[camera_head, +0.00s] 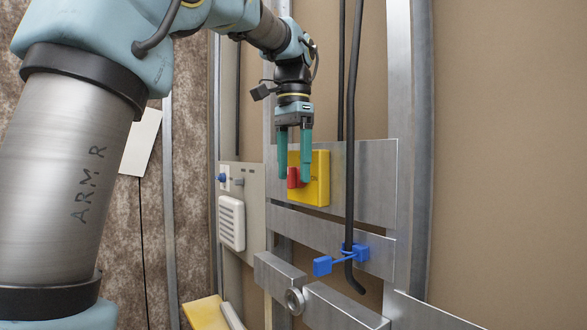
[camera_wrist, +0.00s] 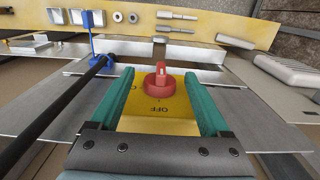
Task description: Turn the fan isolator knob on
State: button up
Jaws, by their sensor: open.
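The fan isolator is a yellow box (camera_head: 316,178) with a red knob (camera_head: 294,178), fixed to a grey metal plate on the wall frame. In the wrist view the red knob (camera_wrist: 159,82) stands on the yellow face, with "OFF" printed on the side nearer my gripper. My gripper (camera_head: 295,165) points down in front of the box, its teal fingers open. In the wrist view the fingers (camera_wrist: 160,95) lie on either side of the yellow face, with the knob between them and apart from both. The fingers partly hide the box in the head view.
A vented white unit (camera_head: 231,222) is on a panel to the left. A yellow ledge (camera_head: 205,312) lies below. Metal studs (camera_head: 400,120) frame the wall.

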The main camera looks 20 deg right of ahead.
jog(key=shift+f, duration=0.2)
grip_shut()
dwell(0.6)
